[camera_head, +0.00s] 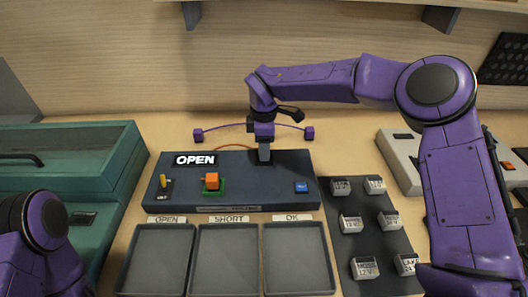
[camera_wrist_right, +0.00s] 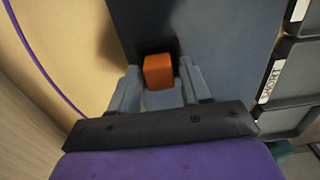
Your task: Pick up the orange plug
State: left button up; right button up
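The orange plug (camera_wrist_right: 158,72) shows in the right wrist view as an orange block in front of a dark socket near the console's edge. My right gripper (camera_wrist_right: 160,80) has one finger on each side of it, with narrow gaps showing, so it looks open around the plug. In the head view my right gripper (camera_head: 264,155) points down at the back of the dark console (camera_head: 250,195) and hides the plug. A thin orange cable (camera_head: 233,146) runs towards it. My left gripper is out of view; only part of my left arm shows at the lower left.
An orange block (camera_head: 211,180) on a green base, a yellow lever (camera_head: 163,181) and a blue button (camera_head: 302,187) are on the console. A purple cable (camera_head: 230,126) arcs behind. Trays (camera_head: 226,260) stand in front, with several grey blocks (camera_head: 351,224) on the right.

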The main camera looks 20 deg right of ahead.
jog(key=shift+w, duration=0.1)
jog(key=c, duration=0.7)
